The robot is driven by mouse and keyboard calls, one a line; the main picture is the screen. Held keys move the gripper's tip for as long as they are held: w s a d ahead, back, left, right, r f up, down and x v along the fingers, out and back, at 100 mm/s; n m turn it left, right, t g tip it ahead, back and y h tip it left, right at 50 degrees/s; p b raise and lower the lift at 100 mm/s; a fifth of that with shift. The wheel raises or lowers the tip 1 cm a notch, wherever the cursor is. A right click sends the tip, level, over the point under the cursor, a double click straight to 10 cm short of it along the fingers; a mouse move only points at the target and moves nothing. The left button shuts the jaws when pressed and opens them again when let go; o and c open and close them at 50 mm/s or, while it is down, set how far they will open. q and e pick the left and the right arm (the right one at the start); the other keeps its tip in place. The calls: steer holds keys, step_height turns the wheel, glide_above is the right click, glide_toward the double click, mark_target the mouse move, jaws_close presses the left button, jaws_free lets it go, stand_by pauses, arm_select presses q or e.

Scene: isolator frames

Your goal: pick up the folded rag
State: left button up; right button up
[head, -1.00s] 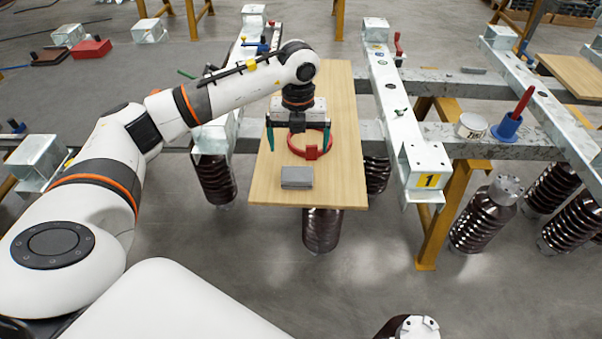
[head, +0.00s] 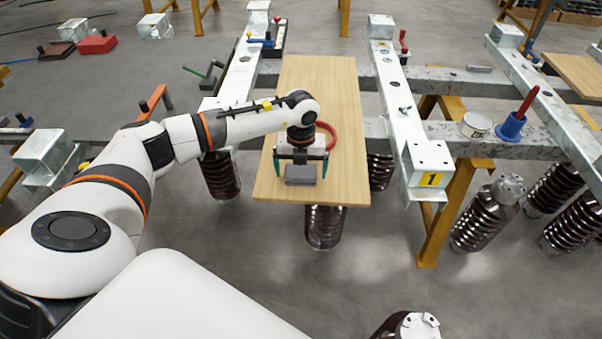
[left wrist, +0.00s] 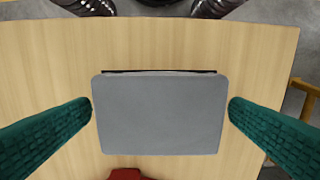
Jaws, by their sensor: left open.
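The folded rag (head: 300,175) is a small grey block-like pad lying on the wooden board (head: 340,185), near its front edge. It also shows in the left wrist view (left wrist: 160,115), centred between two green fingers. How high the fingertips are above the board is hard to tell. My right gripper is not in view.
A red ring (head: 328,138) lies on the board just behind my left gripper, partly hidden by it. To the right are a steel beam with a yellow "1" label (head: 431,179), a white tin (head: 475,125) and a blue holder with a red handle (head: 511,126). Dark ribbed insulators hang below.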

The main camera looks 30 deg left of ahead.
mark_target(301, 170)
arm_select(q)
steer(key=c, duration=1)
step_height(301, 170, up, 10)
steer(key=shift+r, duration=0.1)
